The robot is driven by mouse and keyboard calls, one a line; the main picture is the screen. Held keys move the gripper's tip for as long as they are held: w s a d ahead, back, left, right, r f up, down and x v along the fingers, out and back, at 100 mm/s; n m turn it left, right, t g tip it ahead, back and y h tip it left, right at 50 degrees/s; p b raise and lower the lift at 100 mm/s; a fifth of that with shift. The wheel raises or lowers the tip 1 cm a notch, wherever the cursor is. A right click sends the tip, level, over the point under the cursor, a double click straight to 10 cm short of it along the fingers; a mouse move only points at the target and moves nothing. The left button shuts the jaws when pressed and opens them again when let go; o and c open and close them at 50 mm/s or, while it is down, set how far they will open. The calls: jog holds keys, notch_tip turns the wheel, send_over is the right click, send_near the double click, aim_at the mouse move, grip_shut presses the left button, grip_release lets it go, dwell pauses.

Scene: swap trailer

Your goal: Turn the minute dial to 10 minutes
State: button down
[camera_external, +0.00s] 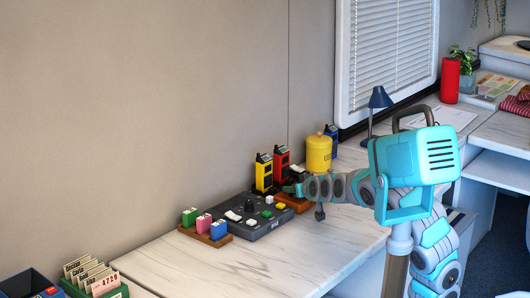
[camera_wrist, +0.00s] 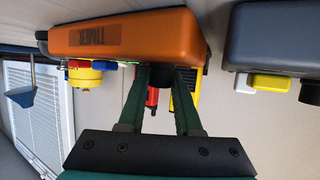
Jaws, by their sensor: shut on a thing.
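The orange timer (camera_wrist: 120,36), with a dark TIMER label, fills the top of the wrist view. In the external view the orange timer (camera_external: 300,208) sits at the right end of the grey control box, partly hidden by my arm. Its dark dial (camera_wrist: 160,77) shows between my fingers in the wrist view. My gripper (camera_wrist: 161,84) is shut on this dial, one green finger on each side. In the external view my gripper (camera_external: 292,189) reaches the timer from the right. The dial's marks and setting cannot be read.
The grey control box (camera_external: 270,225) with several switches stands just left of the timer. Yellow (camera_external: 263,175) and red (camera_external: 282,163) radios and a yellow canister (camera_external: 319,154) stand behind. A wooden tray (camera_external: 208,236) with coloured blocks is at left. The front desktop (camera_external: 270,262) is clear.

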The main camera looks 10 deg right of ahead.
jog(key=shift+r+m+h+p, duration=0.15)
jog(key=shift+m+h+p, duration=0.25)
jog(key=shift+m+h, duration=0.25)
jog(key=shift+r+m+t+h, duration=0.2)
jog(key=shift+m+t+h, duration=0.2)
jog(key=shift+m+h, duration=0.25)
jog(key=shift+f+h, duration=0.2)
jog(key=shift+h, duration=0.1)
jog(key=c, duration=0.6)
grip_release()
jog(key=shift+f, duration=0.1)
jog(key=shift+d+n+y, duration=0.1)
jog(key=shift+n+y, duration=0.3)
jog(key=shift+y, duration=0.1)
jog(key=shift+f+n+g+y+b, duration=0.1)
jog(key=shift+n+g+y+b, duration=0.35)
jog(key=shift+n+y, duration=0.3)
jog(key=n+y+b, duration=0.1)
jog(key=y+b, duration=0.1)
jog(key=b, duration=0.1)
jog(key=shift+a+f+n+g, duration=0.15)
jog(key=shift+a+n+g, duration=0.1)
jog(key=shift+n, duration=0.1)
